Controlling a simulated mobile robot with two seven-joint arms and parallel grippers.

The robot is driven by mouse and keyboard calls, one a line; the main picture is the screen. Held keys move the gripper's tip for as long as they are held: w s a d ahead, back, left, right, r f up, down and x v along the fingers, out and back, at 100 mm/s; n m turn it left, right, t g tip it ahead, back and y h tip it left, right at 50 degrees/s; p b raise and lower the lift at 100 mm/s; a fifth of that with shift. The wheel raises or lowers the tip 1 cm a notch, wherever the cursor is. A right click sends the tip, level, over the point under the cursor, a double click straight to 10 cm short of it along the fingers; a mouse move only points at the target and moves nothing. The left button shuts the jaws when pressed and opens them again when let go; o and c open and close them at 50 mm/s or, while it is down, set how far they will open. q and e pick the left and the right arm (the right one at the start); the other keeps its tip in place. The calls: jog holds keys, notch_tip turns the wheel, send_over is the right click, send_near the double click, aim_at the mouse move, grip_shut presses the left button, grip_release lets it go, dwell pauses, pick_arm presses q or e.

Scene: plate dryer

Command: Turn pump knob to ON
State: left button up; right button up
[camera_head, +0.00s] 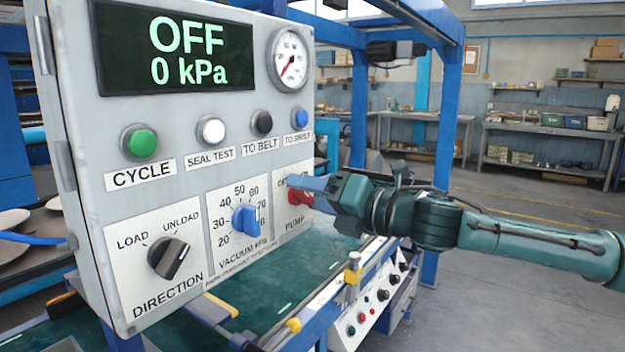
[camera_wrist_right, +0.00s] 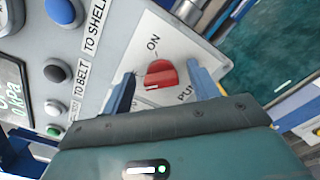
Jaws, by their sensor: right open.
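The red pump knob (camera_head: 299,197) is on the PUMP plate at the right of the grey panel; my gripper partly hides it in the head view. In the right wrist view the red knob (camera_wrist_right: 160,74) shows below the word ON, with a small pale mark on its lower part. I cannot tell its exact setting from this mark. The display (camera_head: 175,50) reads OFF and 0 kPa. My right gripper (camera_head: 292,184) is at the knob. In the wrist view its open blue fingers (camera_wrist_right: 160,76) stand on either side of the knob, apparently apart from it. My left gripper is out of view.
The blue vacuum knob (camera_head: 246,220) is left of the pump knob, and the black direction knob (camera_head: 168,257) is farther left. Push buttons, including a blue one (camera_head: 300,118), sit above. A round gauge (camera_head: 289,60) is at the top right. Open floor lies to the right.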

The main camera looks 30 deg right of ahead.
jog(key=shift+w+a, duration=0.1)
jog(key=shift+c, duration=0.6)
jog(key=c, duration=0.9)
